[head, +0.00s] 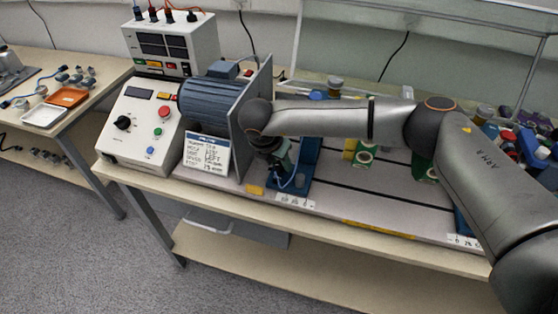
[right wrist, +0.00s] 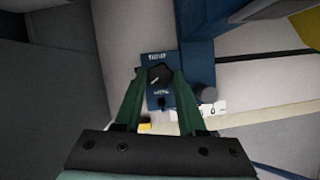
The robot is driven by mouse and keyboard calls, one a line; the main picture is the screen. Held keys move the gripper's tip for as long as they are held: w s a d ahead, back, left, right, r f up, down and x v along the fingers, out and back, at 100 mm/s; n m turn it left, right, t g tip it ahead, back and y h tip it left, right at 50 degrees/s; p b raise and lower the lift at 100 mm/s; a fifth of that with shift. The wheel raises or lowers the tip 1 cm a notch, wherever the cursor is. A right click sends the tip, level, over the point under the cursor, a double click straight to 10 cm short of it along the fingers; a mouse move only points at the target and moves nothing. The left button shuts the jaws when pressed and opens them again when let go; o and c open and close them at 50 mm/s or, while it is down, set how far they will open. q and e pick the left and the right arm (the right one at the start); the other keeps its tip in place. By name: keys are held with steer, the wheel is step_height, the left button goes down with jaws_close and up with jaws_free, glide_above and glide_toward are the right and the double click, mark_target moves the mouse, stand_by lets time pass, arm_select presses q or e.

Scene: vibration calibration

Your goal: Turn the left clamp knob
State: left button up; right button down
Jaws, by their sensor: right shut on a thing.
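My right gripper (right wrist: 157,84) is shut on a dark knob (right wrist: 159,74) with a pale pointer mark. The knob is on the front of a blue clamp block (right wrist: 185,62) with white lettering, and the two green fingers sit on either side of it. In the head view my right gripper (head: 281,168) reaches down at the blue clamp (head: 304,160), beside the motor's grey plate (head: 251,110). The knob is hidden there by my wrist and gripper. My left gripper is not in view.
The blue motor (head: 208,98) and a white control box (head: 140,125) stand left of the clamp. Green-based parts (head: 364,156) stand to the right on the slotted bench plate (head: 345,202). A clear guard rises behind.

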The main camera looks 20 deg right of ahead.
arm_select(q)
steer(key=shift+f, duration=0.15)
